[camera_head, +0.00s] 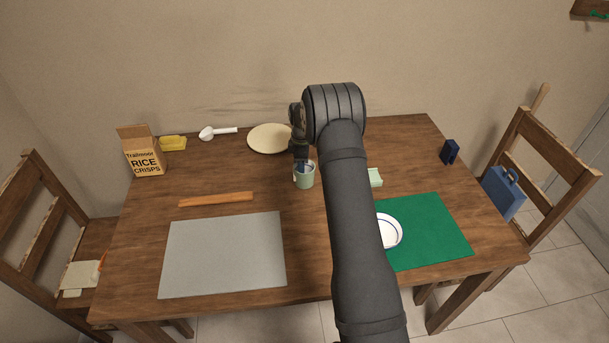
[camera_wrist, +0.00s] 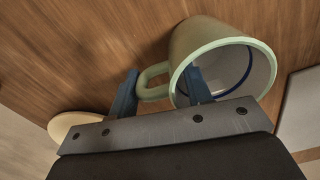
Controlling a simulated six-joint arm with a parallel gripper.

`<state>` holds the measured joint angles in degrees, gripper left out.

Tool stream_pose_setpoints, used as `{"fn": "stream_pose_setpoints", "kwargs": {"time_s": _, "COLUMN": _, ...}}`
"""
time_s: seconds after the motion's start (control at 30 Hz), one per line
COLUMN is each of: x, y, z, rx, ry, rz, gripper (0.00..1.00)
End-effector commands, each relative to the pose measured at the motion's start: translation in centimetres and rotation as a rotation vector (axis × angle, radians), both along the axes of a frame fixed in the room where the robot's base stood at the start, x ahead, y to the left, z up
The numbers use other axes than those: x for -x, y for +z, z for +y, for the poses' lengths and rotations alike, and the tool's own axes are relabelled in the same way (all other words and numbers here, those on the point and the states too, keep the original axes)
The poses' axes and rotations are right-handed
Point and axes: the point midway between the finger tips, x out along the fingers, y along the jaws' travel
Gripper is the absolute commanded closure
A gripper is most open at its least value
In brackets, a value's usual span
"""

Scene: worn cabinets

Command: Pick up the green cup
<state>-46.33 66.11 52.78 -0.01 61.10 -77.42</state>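The green cup (camera_head: 304,178) stands upright on the wooden table near its middle. In the wrist view the cup (camera_wrist: 205,40) shows its pale green rim, white inside with a blue ring, and its handle. My gripper (camera_head: 302,163) is over the cup, pointing down. In the wrist view my gripper (camera_wrist: 163,80) has its two blue fingers apart. One finger is inside the cup's mouth and the other is outside, beyond the handle. The cup's wall and handle lie between them, with a gap visible. My arm hides part of the table to the right of the cup.
A cream plate (camera_head: 268,138) lies behind the cup. A small pale green item (camera_head: 375,177) and a white bowl (camera_head: 389,231) on a green mat (camera_head: 435,232) are to the right. A grey mat (camera_head: 222,255) and brown strip (camera_head: 216,199) lie to the left.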

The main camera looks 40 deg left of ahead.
Motion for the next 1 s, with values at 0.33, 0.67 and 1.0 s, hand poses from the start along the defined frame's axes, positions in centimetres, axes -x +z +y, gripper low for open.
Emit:
{"fn": "stream_pose_setpoints", "kwargs": {"time_s": 0.33, "x": 0.0, "y": 0.0, "z": 0.0, "rx": 0.000, "ry": 0.000, "rz": 0.000, "gripper": 0.97}}
{"fn": "stream_pose_setpoints", "kwargs": {"time_s": 0.67, "x": 0.0, "y": 1.7, "z": 0.1, "rx": -0.002, "ry": 0.000, "rz": -0.001, "gripper": 0.98}}
{"fn": "stream_pose_setpoints", "kwargs": {"time_s": 1.0, "x": -1.2, "y": 7.0, "z": -4.5, "rx": -0.001, "ry": -0.004, "rz": -0.002, "gripper": 0.98}}
